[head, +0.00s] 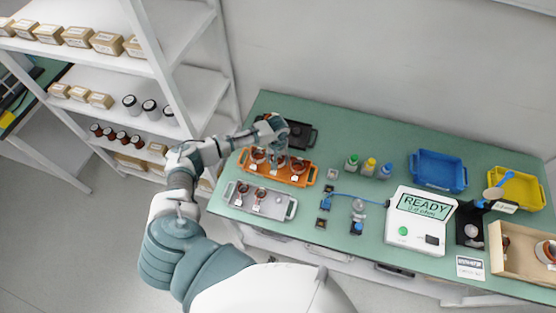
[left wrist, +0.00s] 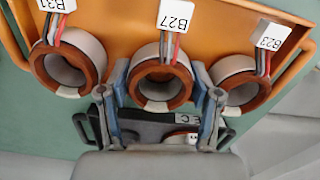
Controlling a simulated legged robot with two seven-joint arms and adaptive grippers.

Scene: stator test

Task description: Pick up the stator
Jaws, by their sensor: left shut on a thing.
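An orange tray (head: 270,178) on the green table holds three copper-and-white stators in a row. It also shows in the left wrist view (left wrist: 110,22). There the stators carry white tags: B31 (left wrist: 92,47), B27 (left wrist: 145,57) and B23 (left wrist: 232,66). My left gripper (left wrist: 160,80) has its fingers on both sides of the middle stator, B27, and is shut on it. In the head view my left gripper (head: 279,151) is over the orange tray and partly hides the stators. Whether B27 is clear of the tray cannot be told. My right gripper is not in view.
A grey tray (head: 268,206) with stators lies in front, and a black tray (head: 304,137) behind. To the right are small bottles (head: 369,166), a blue bin (head: 438,170), a yellow bin (head: 517,187), a READY tester (head: 417,230) and a wooden box (head: 512,262). White shelves (head: 120,60) stand left.

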